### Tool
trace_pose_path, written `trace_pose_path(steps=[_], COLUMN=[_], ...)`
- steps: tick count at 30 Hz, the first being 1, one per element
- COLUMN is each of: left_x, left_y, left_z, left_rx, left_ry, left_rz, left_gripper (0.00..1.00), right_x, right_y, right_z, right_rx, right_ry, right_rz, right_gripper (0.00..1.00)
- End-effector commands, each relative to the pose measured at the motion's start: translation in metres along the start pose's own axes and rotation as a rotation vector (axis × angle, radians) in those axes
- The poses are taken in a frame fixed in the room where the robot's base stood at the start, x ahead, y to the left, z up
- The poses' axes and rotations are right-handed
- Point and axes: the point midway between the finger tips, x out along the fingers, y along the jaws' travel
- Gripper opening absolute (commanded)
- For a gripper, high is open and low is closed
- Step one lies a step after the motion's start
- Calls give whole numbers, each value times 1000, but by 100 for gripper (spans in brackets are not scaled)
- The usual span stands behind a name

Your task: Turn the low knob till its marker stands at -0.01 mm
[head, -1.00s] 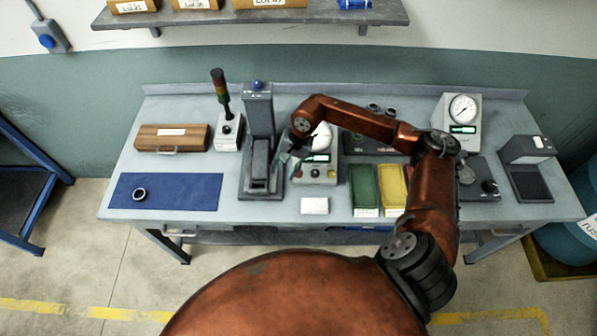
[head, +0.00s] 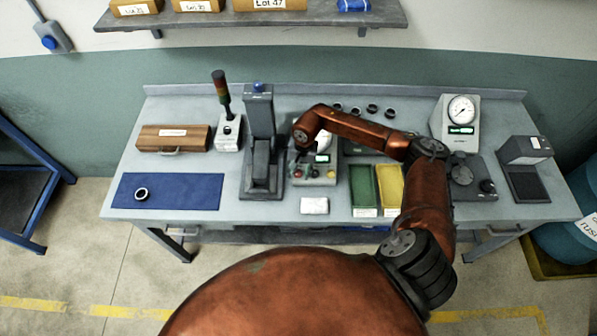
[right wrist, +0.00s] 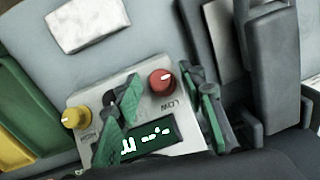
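The low knob (right wrist: 162,81) is red with a white marker line and sits beside the word LOW on the grey control box (right wrist: 88,98). In the right wrist view its marker points right. My right gripper (right wrist: 168,100) is open, with one green-padded finger on each side of the low knob; contact is not visible. A yellow knob (right wrist: 74,118) is at the box's other side. In the head view my right forearm and wrist partly hide the control box (head: 316,182). My left gripper is not in view.
A grey press (head: 259,140) stands close left of the box. Green (head: 363,185) and yellow (head: 390,185) trays lie to its right. A white card (head: 314,205) lies in front. A dial gauge (head: 461,110) stands farther right. A ring (head: 140,194) rests on the blue mat (head: 185,192).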

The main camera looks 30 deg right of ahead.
Motion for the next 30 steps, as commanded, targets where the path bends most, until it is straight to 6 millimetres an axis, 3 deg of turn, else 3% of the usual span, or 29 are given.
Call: trace_pose_path(steps=[3, 19, 30], left_x=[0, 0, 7], left_y=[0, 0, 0], left_z=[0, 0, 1], left_rx=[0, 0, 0], left_ry=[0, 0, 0], left_rz=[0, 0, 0], left_gripper=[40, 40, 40], right_x=[0, -1, 1], right_y=[0, 0, 1], right_z=[0, 0, -1], right_rx=[0, 0, 30], right_ry=[0, 0, 2], right_rz=[0, -1, -22], right_gripper=[37, 1, 0])
